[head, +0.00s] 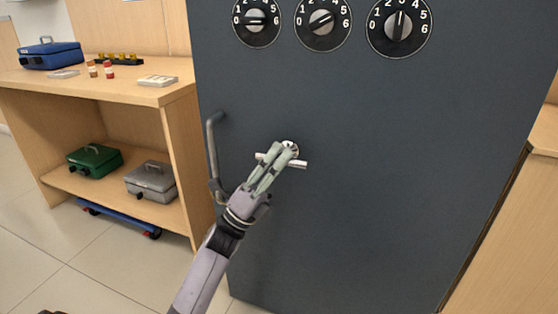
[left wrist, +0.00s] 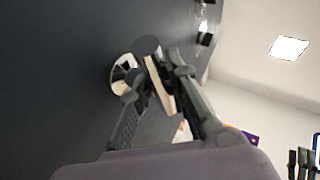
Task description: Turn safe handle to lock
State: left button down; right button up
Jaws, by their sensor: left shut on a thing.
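The dark grey safe (head: 330,220) stands in front of me with its door closed. Its silver crossbar handle (head: 299,164) lies nearly level, dipping slightly to the right. My left gripper (head: 280,154) is shut on this handle, its fingers covering the bar's middle. In the left wrist view the handle bar (left wrist: 160,86) sits between the two fingers, beside its shiny round base (left wrist: 123,75). My right gripper is not in view.
A vertical pull handle (head: 212,150) is left of my wrist. Three number dials (head: 321,22) are above. A wooden shelf (head: 150,92) at left holds a blue case (head: 50,56), a green case (head: 95,160) and a grey case (head: 151,182). Another wooden unit (head: 515,220) is close at right.

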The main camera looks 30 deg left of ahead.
pick_arm(q)
jog(key=c, duration=1.5)
grip_release()
jog(key=shift+c, duration=0.2)
jog(key=v, duration=1.2)
jog(key=shift+d, duration=0.1)
